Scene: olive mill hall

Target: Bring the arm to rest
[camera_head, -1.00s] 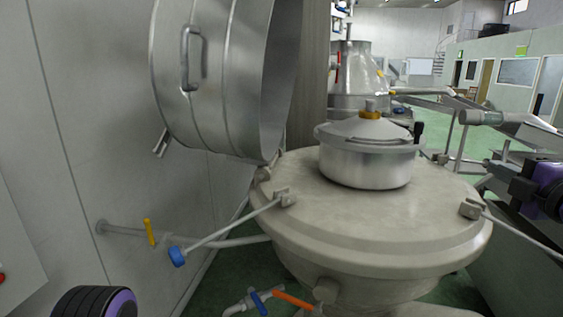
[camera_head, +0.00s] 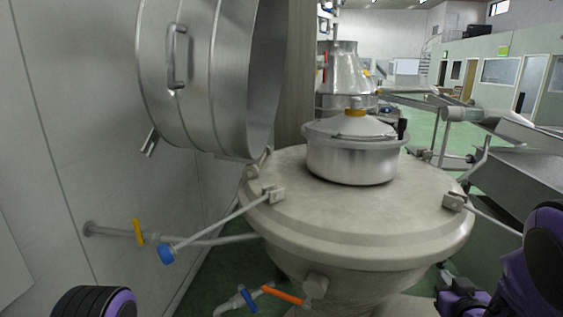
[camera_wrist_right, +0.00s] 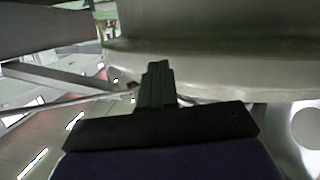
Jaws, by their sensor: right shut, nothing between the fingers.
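My right arm (camera_head: 540,262), purple and black, is at the lower right of the head view. Its dark gripper (camera_head: 447,280) is low beside the right side of the big round vessel (camera_head: 300,225), partly cut off by the bottom edge. In the right wrist view the two black fingers (camera_wrist_right: 158,70) are together with nothing between them. The pale vessel's rim and side fill the upper part of that view, behind the fingers. A black and purple part of my left arm (camera_head: 95,302) shows at the lower left; the left gripper is out of view.
A lidded steel pot (camera_head: 352,155) stands on the vessel's top. A large open steel drum lid (camera_head: 200,75) hangs at the left. A pipe with a blue-ended lever (camera_head: 167,254) and an orange-handled valve (camera_head: 283,294) are near the vessel. Metal machinery (camera_head: 510,175) stands at the right.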

